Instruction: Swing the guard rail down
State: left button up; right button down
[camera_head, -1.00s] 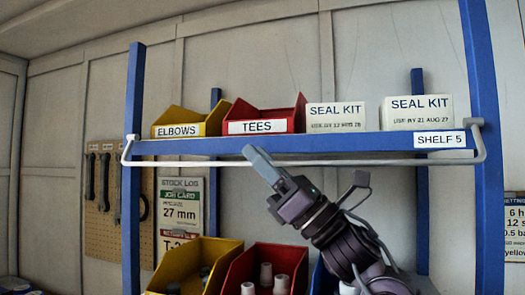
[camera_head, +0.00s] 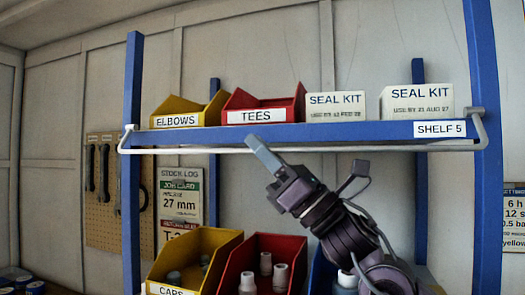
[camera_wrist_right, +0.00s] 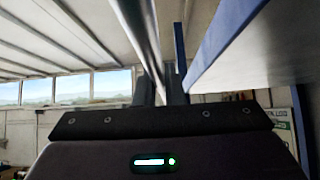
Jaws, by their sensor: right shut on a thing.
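The guard rail (camera_head: 350,149) is a thin white bar along the front of the blue shelf (camera_head: 290,135), level with or just below the board's lower edge. Its bent end arms meet the shelf at the left and right posts. My right gripper (camera_head: 256,145) reaches up from below and is shut on the rail left of its middle. In the right wrist view the rail (camera_wrist_right: 138,35) runs up from between the fingers (camera_wrist_right: 160,90), with the blue shelf edge (camera_wrist_right: 220,45) close on the right. My left gripper is not in view.
On the shelf stand a yellow ELBOWS bin (camera_head: 188,110), a red TEES bin (camera_head: 265,105) and two SEAL KIT boxes (camera_head: 336,107). Below are a yellow CAPS bin (camera_head: 222,245) and a red bin (camera_head: 297,245) with white fittings. Blue posts (camera_head: 487,200) flank the shelf.

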jog(key=shift+s+a+f+m+t, duration=0.1)
jog(key=shift+s+a+m+t, duration=0.1)
jog(key=shift+m+t, duration=0.3)
notch_tip(320, 180, up, 7)
jog(key=s+m+t+h+p, duration=0.2)
jog(key=m+t+h+p, duration=0.6)
jog(key=m, duration=1.4)
jog(key=shift+a+t+h+p, duration=0.25)
jog(key=shift+h+p, duration=1.2)
jog(key=shift+h, duration=2.25)
jog(key=c, duration=1.5)
grip_release()
jog(key=shift+s, duration=0.1)
jog(key=shift+c, duration=0.2)
